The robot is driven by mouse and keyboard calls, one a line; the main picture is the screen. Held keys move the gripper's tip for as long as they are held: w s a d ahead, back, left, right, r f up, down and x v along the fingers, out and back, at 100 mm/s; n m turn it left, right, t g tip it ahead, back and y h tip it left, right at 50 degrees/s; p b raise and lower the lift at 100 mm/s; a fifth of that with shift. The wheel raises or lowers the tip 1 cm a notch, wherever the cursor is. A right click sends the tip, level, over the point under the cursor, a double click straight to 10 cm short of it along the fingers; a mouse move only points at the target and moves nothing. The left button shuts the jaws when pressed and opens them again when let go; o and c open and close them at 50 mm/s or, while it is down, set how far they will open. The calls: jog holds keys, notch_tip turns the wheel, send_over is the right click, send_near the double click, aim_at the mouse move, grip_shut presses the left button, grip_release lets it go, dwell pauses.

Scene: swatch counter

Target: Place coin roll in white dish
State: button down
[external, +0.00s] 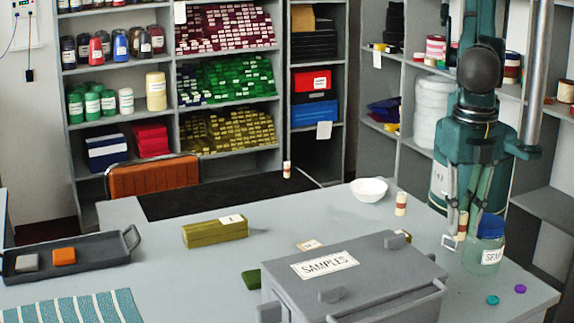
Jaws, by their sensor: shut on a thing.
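The white dish (369,191) is a small round bowl on the grey counter, near its back edge. My gripper (463,213) hangs at the right, to the right of the dish and nearer the camera. It is shut on a cream and brown coin roll (462,226), which hangs upright between the fingertips, just left of the jar. I cannot tell how far its lower end is from the counter. A similar roll (401,204) stands upright just right of the dish. Another one (287,170) stands at the back by the dark mat.
A jar with a blue lid (490,229) stands close beside my gripper. A grey SAMPLES box (350,285) fills the front centre. An olive block (214,231) and a dark tray (70,262) lie to the left. The counter left of the dish is clear.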

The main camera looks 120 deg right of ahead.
jog(key=shift+d, duration=0.1)
jog(key=w+d+r+m, duration=0.1)
jog(key=d+m, duration=0.1)
jog(key=d, duration=1.9)
jog(key=s+d+m, duration=0.1)
jog(key=s+d, duration=0.2)
jog(key=d, duration=0.7)
jog(key=s+d+m, duration=0.1)
jog(key=s+d, duration=0.3)
jog(key=d, duration=0.7)
jog(key=shift+f, duration=0.1)
jog(key=shift+f, duration=2.85)
